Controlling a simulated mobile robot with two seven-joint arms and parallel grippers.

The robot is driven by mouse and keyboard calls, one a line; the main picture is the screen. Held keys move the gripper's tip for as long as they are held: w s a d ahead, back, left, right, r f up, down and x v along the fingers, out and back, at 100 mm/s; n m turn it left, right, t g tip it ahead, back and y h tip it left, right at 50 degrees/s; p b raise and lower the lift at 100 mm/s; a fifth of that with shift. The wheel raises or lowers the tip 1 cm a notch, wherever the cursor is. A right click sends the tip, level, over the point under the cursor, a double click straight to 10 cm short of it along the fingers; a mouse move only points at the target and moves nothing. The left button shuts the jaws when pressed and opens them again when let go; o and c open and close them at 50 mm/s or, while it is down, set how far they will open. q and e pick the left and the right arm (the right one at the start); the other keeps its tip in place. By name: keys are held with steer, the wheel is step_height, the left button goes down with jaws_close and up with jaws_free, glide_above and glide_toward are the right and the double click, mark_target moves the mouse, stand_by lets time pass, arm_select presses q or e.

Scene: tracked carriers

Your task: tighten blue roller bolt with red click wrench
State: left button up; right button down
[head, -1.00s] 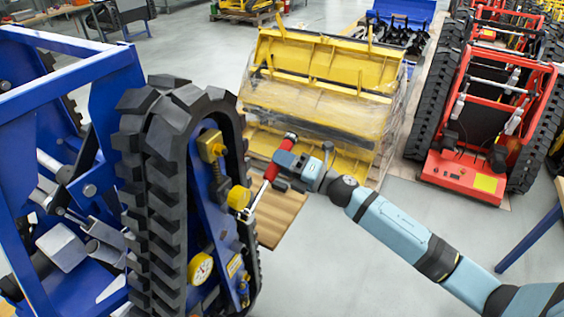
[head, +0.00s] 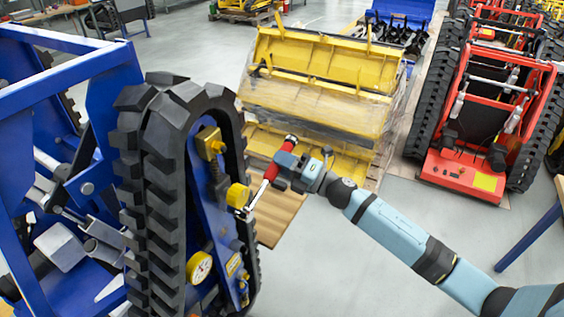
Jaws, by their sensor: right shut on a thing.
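The blue tracked carrier (head: 190,192) stands at the left, with a black rubber track (head: 150,180) around its blue side frame. Yellow rollers (head: 238,196) sit along that frame. My right gripper (head: 281,168) is shut on the red handle of the click wrench (head: 272,171). The wrench's silver shaft (head: 258,194) slants down and left to the side frame, and its head is at the frame beside the middle yellow roller. The bolt itself is too small to tell, and I cannot tell whether the wrench head is seated on it. My left gripper is not in view.
A wrapped yellow bucket (head: 318,90) stands on a pallet behind the wrench. A red tracked carrier (head: 480,130) stands at the right. A wooden board (head: 280,218) lies below the wrench. Grey floor (head: 340,265) is clear in front.

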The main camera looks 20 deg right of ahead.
steer(key=shift+w+d+f+m, duration=0.15)
steer(key=shift+f+m, duration=0.55)
steer(key=shift+b, duration=0.3)
steer(key=shift+f+m+t+h, duration=0.3)
steer(key=shift+f+m+h, duration=0.1)
steer(key=shift+f+m, duration=0.4)
steer(key=shift+d+f+m+b, duration=0.1)
steer(key=shift+f+m+b, duration=0.25)
steer(key=shift+f+m, duration=0.4)
steer(key=shift+f, duration=0.1)
steer(key=shift+f+m+t+h, duration=0.3)
steer(key=shift+f+m, duration=0.35)
